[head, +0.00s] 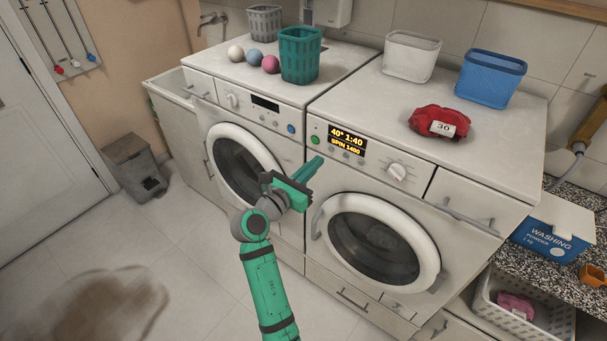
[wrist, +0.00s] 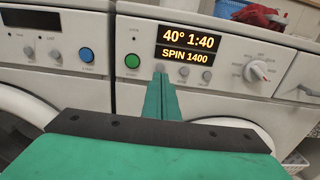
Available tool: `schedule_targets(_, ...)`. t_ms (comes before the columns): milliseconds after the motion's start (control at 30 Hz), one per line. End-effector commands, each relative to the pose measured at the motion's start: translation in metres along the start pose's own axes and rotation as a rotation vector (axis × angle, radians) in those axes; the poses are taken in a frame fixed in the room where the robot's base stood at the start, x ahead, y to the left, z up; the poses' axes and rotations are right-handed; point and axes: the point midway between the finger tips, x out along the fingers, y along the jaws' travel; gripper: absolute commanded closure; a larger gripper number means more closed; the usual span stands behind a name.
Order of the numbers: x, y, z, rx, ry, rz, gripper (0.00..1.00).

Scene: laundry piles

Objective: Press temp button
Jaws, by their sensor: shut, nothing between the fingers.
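The right washer's control panel has a lit display (wrist: 186,45) reading 40°, 1:40 and SPIN 1400; the display (head: 346,140) also shows in the head view. Below it is a row of small grey buttons; the leftmost button (wrist: 159,68) sits just above my fingertips in the wrist view. Their labels are too small to read, so I cannot tell which is temp. My gripper (head: 317,162) is shut and empty, its green fingers (wrist: 161,80) pointing at the panel. I cannot tell whether the tips touch it.
A green round button (wrist: 132,61) is left of the display and a white dial (wrist: 257,70) is right of it. The left washer (head: 250,115) stands alongside with a dark display. A red bundle (head: 438,122) and baskets (head: 411,58) sit on top. The floor at left is mostly open.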

Motion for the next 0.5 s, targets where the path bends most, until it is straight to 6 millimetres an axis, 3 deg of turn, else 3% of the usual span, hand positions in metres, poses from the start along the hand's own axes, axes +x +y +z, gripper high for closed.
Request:
schedule_targets(233, 0.037, -0.002, 0.000, 0.001, 0.000, -0.003, 1.00)
schedule_targets(500, 0.049, -0.001, 0.000, 0.001, 0.001, -0.001, 1.00)
